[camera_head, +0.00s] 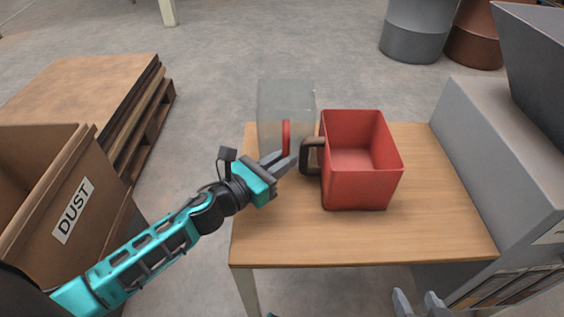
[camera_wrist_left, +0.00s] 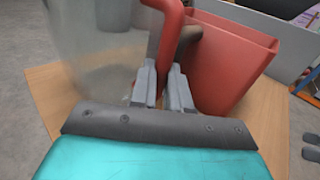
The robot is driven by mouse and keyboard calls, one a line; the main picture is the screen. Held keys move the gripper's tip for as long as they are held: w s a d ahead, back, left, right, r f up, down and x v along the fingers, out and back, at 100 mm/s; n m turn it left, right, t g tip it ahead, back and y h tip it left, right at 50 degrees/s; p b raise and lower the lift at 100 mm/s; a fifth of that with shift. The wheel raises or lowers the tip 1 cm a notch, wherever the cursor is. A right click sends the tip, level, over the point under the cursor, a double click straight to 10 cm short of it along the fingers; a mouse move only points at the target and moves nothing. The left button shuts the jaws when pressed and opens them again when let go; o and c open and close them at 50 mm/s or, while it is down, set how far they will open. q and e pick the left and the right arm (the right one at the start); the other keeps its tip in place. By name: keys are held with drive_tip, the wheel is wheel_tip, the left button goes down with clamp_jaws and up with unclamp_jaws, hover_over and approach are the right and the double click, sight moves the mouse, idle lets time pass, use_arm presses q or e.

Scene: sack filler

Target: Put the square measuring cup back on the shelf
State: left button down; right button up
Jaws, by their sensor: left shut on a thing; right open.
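A clear, square-sided cup (camera_head: 283,100) with a red handle (camera_head: 286,138) stands at the back left of the wooden table (camera_head: 440,225). A red, square-sided cup (camera_head: 362,190) with a dark handle (camera_head: 308,158) stands upright to its right. I cannot tell which is the measuring cup meant. My left gripper (camera_head: 281,163) is shut on the clear cup's red handle. In the left wrist view, that handle (camera_wrist_left: 167,35) comes down between the fingers (camera_wrist_left: 162,88), with the red cup (camera_wrist_left: 230,62) close on the right. My right gripper (camera_head: 419,300) is open and empty at the bottom edge. No shelf is clearly identifiable.
A cardboard box labelled DUST (camera_head: 95,215) and a pallet stack (camera_head: 75,90) stand left. A grey machine (camera_head: 490,150) borders the table's right side. Grey (camera_head: 416,30) and brown (camera_head: 478,40) bins stand behind. The table's front and right parts are clear.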

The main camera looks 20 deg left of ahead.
use_arm(q)
drive_tip(key=shift+f, duration=0.15)
drive_tip(key=c, duration=1.1)
unclamp_jaws()
drive_tip(key=shift+r, duration=0.2)
drive_tip(key=v, duration=1.1)
drive_tip(key=shift+s+a, duration=0.15)
drive_tip(key=shift+s, duration=0.3)
